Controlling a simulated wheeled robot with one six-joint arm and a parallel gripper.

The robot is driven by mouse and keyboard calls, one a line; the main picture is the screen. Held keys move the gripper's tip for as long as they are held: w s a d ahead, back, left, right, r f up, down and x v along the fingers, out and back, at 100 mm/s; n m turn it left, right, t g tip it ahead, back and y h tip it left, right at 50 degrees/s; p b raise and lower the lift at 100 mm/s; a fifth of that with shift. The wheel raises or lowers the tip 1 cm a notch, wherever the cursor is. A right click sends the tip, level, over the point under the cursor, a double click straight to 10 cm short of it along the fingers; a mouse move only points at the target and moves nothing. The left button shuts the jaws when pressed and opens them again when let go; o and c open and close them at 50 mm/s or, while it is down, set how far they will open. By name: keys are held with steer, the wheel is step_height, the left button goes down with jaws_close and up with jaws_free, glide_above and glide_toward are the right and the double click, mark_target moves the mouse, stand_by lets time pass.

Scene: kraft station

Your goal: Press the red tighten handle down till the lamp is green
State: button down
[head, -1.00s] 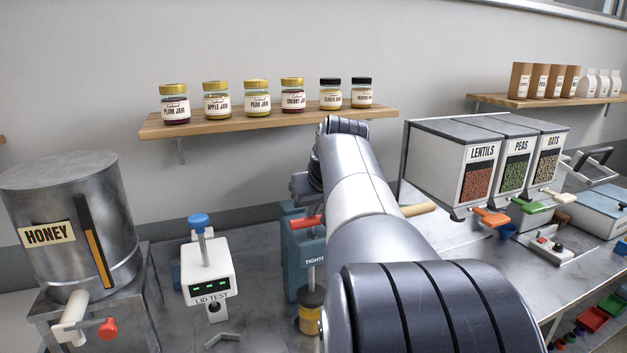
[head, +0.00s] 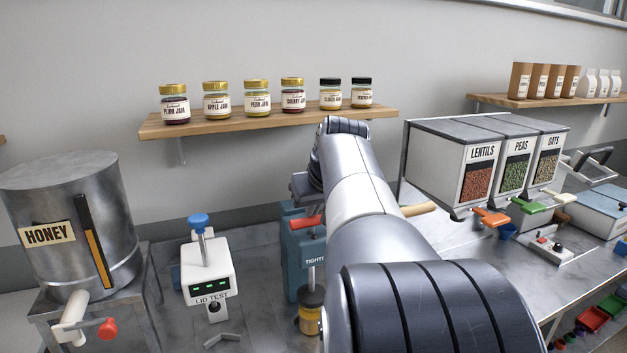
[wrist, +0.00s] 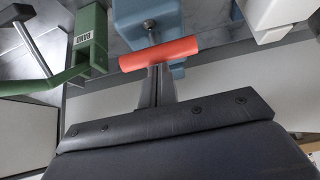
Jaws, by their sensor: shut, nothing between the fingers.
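In the wrist view the red handle (wrist: 160,53) lies crosswise just beyond the fingertips. My gripper (wrist: 157,72) is shut and empty, with its fingertips close to the handle's middle; I cannot tell whether they touch it. In the head view my arm hides the fingers and much of the station. A jar with yellow contents (head: 309,321) stands under the station's spindle. I cannot make out the station's lamp.
The white lid test device (head: 207,272) with green lights stands left of the station, and the honey tank (head: 70,225) is farther left. Lentil, pea and oat dispensers (head: 481,165) stand right. A green device (wrist: 88,40) is near the gripper in the wrist view.

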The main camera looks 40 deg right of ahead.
steer(key=shift+s+a+f+g, duration=0.1)
steer(key=shift+f+g, duration=0.05)
steer(key=shift+f, duration=0.4)
steer(key=shift+s+f+g, duration=0.1)
steer(key=shift+f+g, duration=0.05)
steer(key=shift+f, duration=0.4)
steer(key=r+p, duration=0.1)
steer(key=r, duration=0.1)
steer(key=r+p, duration=0.2)
steer(key=w+r+p, duration=0.1)
steer(key=r+p, duration=0.1)
steer(key=shift+r, duration=0.35)
steer(key=b+v, duration=0.1)
steer(key=v, duration=0.8)
steer(key=shift+s+d+b, duration=0.25)
steer(key=shift+s+b, duration=0.05)
steer(key=shift+b, duration=0.05)
steer(key=shift+r, duration=0.1)
steer(key=a+x, duration=0.1)
steer(key=x, duration=0.5)
steer(key=shift+w+d+f, duration=0.25)
steer(key=shift+d, duration=0.2)
steer(key=shift+a, duration=0.1)
